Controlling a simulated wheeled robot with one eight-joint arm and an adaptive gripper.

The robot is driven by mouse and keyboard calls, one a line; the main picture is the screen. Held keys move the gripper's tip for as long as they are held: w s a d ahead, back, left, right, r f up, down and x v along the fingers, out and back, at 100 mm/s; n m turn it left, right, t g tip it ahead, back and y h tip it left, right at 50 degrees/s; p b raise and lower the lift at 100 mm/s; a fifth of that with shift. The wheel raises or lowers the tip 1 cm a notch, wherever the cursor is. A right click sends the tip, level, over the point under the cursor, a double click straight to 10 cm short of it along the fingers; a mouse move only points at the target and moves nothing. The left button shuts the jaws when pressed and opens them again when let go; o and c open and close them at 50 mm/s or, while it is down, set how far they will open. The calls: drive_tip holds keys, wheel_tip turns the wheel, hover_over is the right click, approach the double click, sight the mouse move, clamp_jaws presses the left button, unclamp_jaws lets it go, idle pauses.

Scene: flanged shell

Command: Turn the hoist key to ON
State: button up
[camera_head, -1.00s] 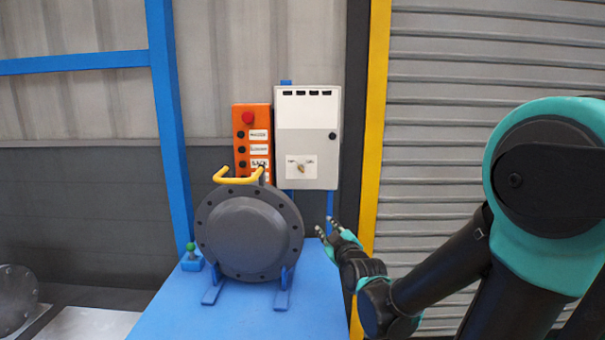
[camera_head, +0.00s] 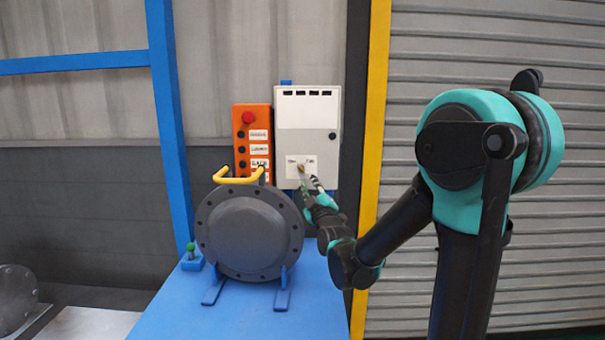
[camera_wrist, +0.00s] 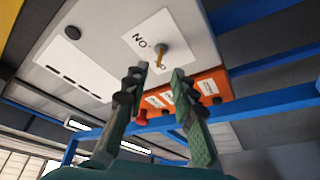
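The hoist key (camera_wrist: 161,53) is a small brass key on a white label (camera_wrist: 168,38) on the front of the white control box (camera_head: 308,117). In the head view the key (camera_head: 302,169) sits near the bottom of the box, and its lettering is too small to read surely. In the wrist view "NO" shows beside the key; the rest of the label's lettering is hidden or unclear. My gripper (camera_wrist: 158,78) is open, its two fingers apart and the key showing beyond the gap between the tips. In the head view my gripper (camera_head: 311,185) is just below the key.
An orange button panel (camera_head: 252,140) with a red button is left of the box. A dark flanged shell (camera_head: 249,238) with a yellow handle (camera_head: 238,177) stands on the blue table (camera_head: 170,310), left of my arm. A yellow post (camera_head: 371,150) is to the right.

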sight(301, 169)
drive_tip(key=x, duration=0.7)
drive_tip(key=shift+w, duration=0.25)
clamp_jaws()
